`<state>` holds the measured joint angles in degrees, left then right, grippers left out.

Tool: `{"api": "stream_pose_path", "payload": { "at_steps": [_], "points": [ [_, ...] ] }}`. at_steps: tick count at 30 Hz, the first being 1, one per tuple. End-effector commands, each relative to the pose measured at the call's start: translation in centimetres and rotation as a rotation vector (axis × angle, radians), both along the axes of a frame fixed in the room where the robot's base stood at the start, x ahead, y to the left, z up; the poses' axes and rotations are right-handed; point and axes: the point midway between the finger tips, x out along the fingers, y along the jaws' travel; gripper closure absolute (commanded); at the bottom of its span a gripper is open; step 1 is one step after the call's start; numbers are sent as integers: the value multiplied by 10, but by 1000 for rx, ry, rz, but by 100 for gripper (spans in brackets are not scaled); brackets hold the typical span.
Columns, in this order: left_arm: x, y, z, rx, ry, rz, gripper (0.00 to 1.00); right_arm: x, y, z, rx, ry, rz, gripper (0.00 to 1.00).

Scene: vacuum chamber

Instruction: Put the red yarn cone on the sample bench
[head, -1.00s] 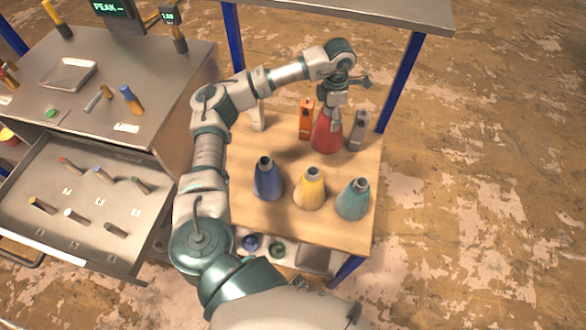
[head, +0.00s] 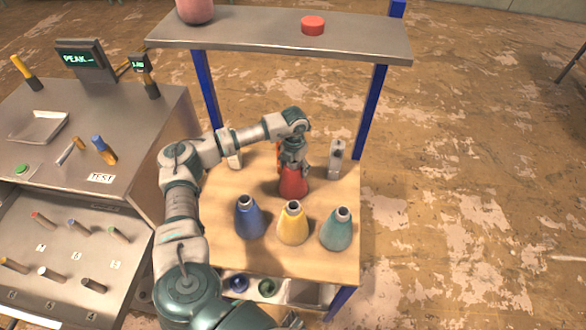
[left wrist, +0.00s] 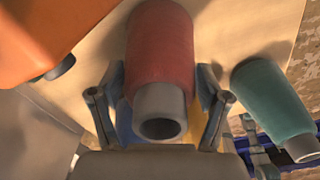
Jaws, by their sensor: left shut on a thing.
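The red yarn cone (head: 292,184) is at the back middle of the wooden table top (head: 235,265), behind the yellow cone. My left gripper (head: 292,166) reaches down over its upper end and is shut on it. In the left wrist view the red cone (left wrist: 162,55) shows its grey tip between the two fingers (left wrist: 160,108). I cannot tell whether its base touches the table. A grey metal bench (head: 150,125) with a display stands at the left; I cannot tell whether it is the sample bench. My right gripper is not in view.
Blue (head: 249,218), yellow (head: 292,224) and teal (head: 336,230) cones stand along the table's front. A grey device (head: 336,160) stands at the back right. A shelf (head: 250,32) on blue posts overhangs the back.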

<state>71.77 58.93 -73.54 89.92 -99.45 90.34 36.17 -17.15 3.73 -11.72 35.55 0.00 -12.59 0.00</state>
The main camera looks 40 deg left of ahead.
Motion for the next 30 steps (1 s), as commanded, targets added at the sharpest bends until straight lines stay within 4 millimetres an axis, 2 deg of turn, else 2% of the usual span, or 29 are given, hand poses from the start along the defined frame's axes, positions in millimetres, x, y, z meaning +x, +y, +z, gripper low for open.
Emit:
{"api": "stream_pose_path", "payload": {
  "at_steps": [5, 13, 14, 16, 17, 22, 27, 30],
  "points": [
    [1, -4, -5, 1, -4, -3, 94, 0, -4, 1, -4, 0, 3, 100],
    [1, 2, -11, -4, -2, -2, 94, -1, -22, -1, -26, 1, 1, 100],
    [0, 2, -12, -4, -1, -2, 22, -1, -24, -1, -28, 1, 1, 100],
    [0, 3, -11, -4, -1, -2, 4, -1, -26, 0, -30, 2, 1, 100],
    [0, 3, -11, -5, -2, -2, 0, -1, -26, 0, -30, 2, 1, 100],
    [1, 2, -11, -4, -1, -2, 0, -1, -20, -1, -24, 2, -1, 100],
    [1, 1, -10, -2, -1, -2, 0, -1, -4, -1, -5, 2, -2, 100],
    [1, -1, -4, -1, -2, -2, 0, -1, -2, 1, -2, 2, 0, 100]
  ]
}}
